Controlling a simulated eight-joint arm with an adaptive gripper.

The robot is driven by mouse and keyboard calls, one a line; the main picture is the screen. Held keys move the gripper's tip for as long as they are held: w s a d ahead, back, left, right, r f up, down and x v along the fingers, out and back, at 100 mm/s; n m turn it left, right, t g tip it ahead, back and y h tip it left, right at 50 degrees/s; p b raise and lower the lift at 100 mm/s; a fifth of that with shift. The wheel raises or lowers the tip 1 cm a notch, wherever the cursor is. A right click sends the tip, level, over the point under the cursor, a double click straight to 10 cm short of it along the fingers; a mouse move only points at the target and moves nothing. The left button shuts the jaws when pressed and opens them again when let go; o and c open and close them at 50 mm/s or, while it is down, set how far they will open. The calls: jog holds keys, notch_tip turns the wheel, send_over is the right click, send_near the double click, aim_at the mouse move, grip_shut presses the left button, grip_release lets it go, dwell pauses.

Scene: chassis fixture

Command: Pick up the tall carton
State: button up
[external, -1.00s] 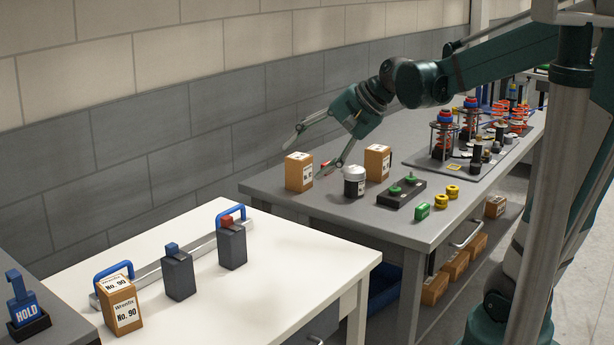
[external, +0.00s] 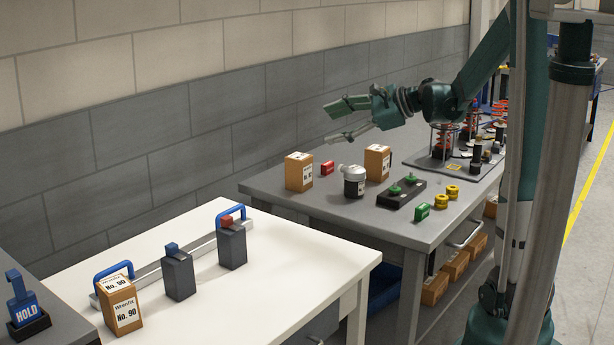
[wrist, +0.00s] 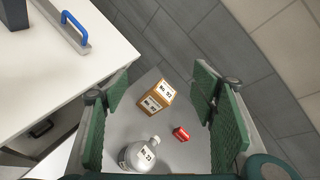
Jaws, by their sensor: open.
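Several brown cartons with white labels are in view, and I cannot tell for sure which is the tall one. One carton (external: 299,172) stands upright at the near left corner of the grey bench; in the wrist view a carton (wrist: 153,97) stands between my fingers, farther off. A second (external: 377,163) stands farther right on that bench. A third, marked No. 90 (external: 120,303), stands on the white table. My gripper (external: 328,122) is open and empty above the grey bench, its fingers pointing left, clear of the cartons.
A small red block (external: 327,168) and a grey-lidded jar (external: 354,182) stand between the bench cartons. A black block with green knobs (external: 402,192) and yellow pieces (external: 441,200) lie to the right. Two dark blocks and a blue-handled rail (external: 160,268) occupy the white table.

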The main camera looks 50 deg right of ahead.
jog(key=s+d+f+m+t+h, duration=0.1)
jog(key=s+d+m+t, duration=0.15)
jog(key=d, duration=0.65)
jog(key=s+d+f+m+t+h, duration=0.1)
jog(key=s+d+m, duration=0.25)
jog(key=d, duration=0.55)
jog(key=s+d+f+m+t+h, duration=0.15)
jog(key=d+m, duration=0.25)
jog(key=d, duration=0.5)
jog(key=y, duration=0.1)
send_near(378, 148)
jog(key=shift+w+a+f, duration=0.1)
jog(key=shift+w+f, duration=0.15)
jog(key=shift+w, duration=0.3)
jog(key=shift+w+a+f, duration=0.1)
jog(key=shift+w+f, duration=0.1)
jog(key=shift+w, duration=0.4)
jog(key=shift+w, duration=1.3)
jog(key=shift+w+a+b, duration=0.15)
jog(key=shift+w+b, duration=0.25)
jog(key=shift+w, duration=0.9)
jog(key=shift+w+a+b, duration=0.1)
jog(key=shift+w+b, duration=0.25)
jog(key=shift+w, duration=0.95)
